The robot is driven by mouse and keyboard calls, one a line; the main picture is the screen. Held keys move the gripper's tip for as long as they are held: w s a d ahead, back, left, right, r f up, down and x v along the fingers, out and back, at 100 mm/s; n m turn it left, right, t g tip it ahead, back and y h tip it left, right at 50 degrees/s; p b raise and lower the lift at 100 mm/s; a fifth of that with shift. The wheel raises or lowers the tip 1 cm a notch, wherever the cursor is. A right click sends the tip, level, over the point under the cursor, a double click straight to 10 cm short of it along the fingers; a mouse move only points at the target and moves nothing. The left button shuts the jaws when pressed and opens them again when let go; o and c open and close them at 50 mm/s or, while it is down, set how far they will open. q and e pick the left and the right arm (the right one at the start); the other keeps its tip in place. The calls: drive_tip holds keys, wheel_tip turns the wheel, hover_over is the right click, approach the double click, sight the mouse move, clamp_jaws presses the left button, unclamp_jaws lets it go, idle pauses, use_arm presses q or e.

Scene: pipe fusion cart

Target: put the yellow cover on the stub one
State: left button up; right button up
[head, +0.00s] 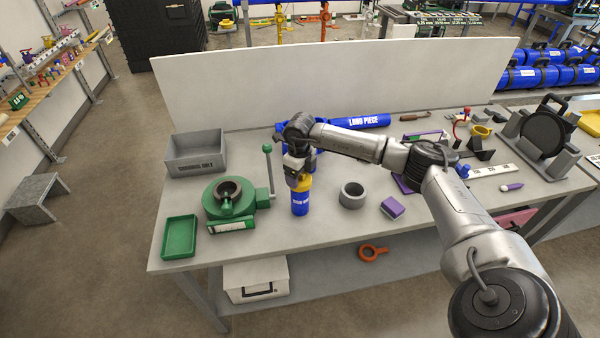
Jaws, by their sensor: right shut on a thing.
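A short blue stub (300,207) with white lettering too small to read surely stands upright on the bench, just right of the green machine. The yellow cover (305,184) is at its top end, directly below my right gripper (297,181). My right gripper points down and is shut on the cover. The cover looks in line with the stub and touching it; whether it is fully seated I cannot tell. My left gripper is not in view.
The green clamp machine (229,197) with an upright lever is close on the left. A grey ring (352,195) and a purple block (393,207) lie to the right. A grey bin (195,152) and green tray (179,237) are at left. The blue long piece (360,121) lies behind.

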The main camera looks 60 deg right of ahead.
drive_tip(key=shift+f, duration=0.35)
drive_tip(key=o, duration=0.8)
drive_tip(key=shift+o, duration=0.2)
drive_tip(key=shift+r, duration=0.15)
wheel_tip(320, 180, up, 14)
drive_tip(key=shift+f, duration=0.2)
